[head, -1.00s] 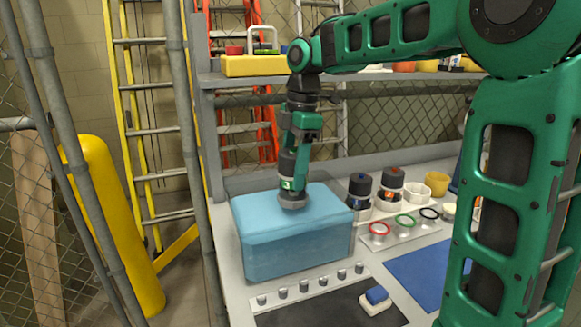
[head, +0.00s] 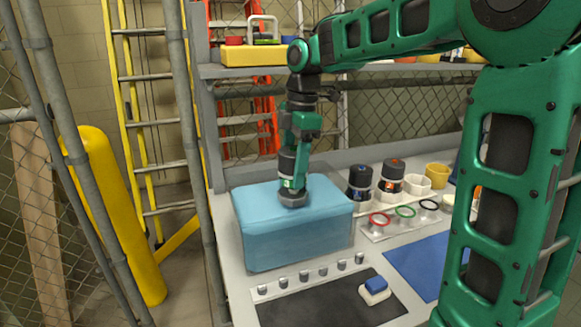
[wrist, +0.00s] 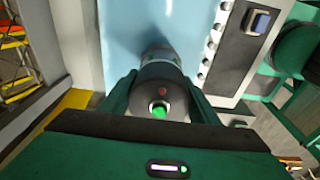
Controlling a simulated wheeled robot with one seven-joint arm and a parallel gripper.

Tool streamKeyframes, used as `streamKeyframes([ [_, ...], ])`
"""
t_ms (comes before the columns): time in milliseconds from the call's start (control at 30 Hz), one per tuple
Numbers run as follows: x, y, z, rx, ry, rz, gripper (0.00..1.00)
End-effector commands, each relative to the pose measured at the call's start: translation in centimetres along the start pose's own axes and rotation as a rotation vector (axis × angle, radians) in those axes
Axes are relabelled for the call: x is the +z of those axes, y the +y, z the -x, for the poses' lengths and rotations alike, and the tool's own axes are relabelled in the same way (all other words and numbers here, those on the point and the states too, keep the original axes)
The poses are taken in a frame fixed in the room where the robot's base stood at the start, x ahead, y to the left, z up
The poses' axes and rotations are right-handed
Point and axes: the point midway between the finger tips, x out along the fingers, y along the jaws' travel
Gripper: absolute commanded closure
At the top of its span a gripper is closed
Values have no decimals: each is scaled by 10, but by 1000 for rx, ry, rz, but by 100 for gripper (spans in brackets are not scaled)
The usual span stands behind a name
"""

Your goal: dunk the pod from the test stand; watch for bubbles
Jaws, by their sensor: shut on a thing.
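The tank (head: 295,248) is a clear box of blue water on the bench. My gripper (head: 293,176) points down over it, shut on the pod (head: 291,200). The pod is a dark cylinder with a wide grey lower end, held upright. Its lower end meets the water surface; I cannot tell how far it is under. In the wrist view the pod's top (wrist: 160,100) sits between the fingers, with a lit green spot and a small red dot. No bubbles are visible. Two dark pods, one blue-marked (head: 360,182) and one orange-marked (head: 392,176), stand in white holders behind the tank's right.
A strip of small grey knobs (head: 303,276), a dark mat (head: 330,305) and a blue-and-white block (head: 375,290) are in front. A shelf (head: 250,71) runs above the bench behind.

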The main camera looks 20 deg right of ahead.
Motion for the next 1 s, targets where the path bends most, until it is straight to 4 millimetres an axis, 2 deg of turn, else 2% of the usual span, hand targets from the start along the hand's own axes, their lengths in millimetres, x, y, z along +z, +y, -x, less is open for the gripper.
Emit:
streamKeyframes([
  [267,0,0,-1,1,0,0,92],
  [633,2,0,-16,1,0,0,92],
  [1000,3,0,-18,1,0,0,92],
])
